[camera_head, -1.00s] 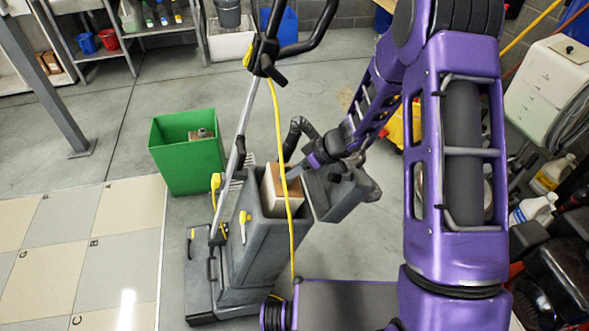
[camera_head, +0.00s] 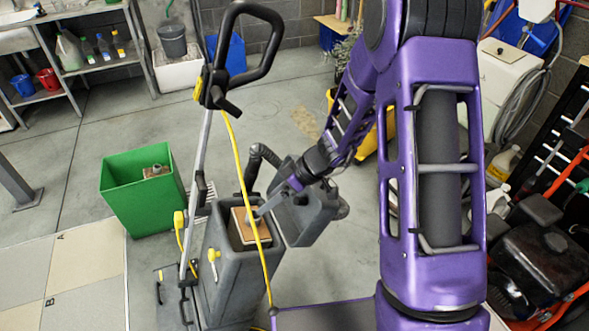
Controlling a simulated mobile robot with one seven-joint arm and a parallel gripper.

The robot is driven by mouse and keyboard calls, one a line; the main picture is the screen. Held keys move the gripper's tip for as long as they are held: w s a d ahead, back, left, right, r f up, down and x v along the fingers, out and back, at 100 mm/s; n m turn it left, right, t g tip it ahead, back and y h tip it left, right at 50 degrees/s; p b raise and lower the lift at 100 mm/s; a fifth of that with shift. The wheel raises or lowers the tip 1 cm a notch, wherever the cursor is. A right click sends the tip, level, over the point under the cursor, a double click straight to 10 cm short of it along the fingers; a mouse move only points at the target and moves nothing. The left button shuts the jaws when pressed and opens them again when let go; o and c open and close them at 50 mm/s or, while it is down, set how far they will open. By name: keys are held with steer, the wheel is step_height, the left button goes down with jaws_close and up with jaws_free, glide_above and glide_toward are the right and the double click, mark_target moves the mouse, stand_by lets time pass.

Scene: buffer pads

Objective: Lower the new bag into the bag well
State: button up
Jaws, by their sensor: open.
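The new bag (camera_head: 239,224) shows a brown top panel with a pale edge. It sits inside the bag well of the grey upright vacuum (camera_head: 226,262), with its top near the well's rim. The well's depth and the bag's lower part are hidden. My gripper (camera_head: 259,212) is open at the right side of the bag's top, at the well opening; whether it touches the bag is unclear. The well's grey lid (camera_head: 306,215) stands swung open to the right. A yellow cord (camera_head: 247,190) runs in front of the well and bag.
A green bin (camera_head: 143,195) with a brownish object (camera_head: 156,171) inside stands left of the vacuum. The vacuum's black handle (camera_head: 243,45) rises in front. Shelves stand at back left. Open grey floor lies behind the vacuum.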

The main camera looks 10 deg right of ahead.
steer(key=w+a+r+p+v, duration=0.1)
steer(key=v, duration=0.7)
steer(key=w+a+r+p+v, duration=0.1)
steer(key=p+v, duration=0.1)
steer(key=v, duration=0.6)
steer(key=shift+s+a+r, duration=0.15)
steer(key=shift+s+r, duration=0.1)
steer(key=shift+r, duration=0.05)
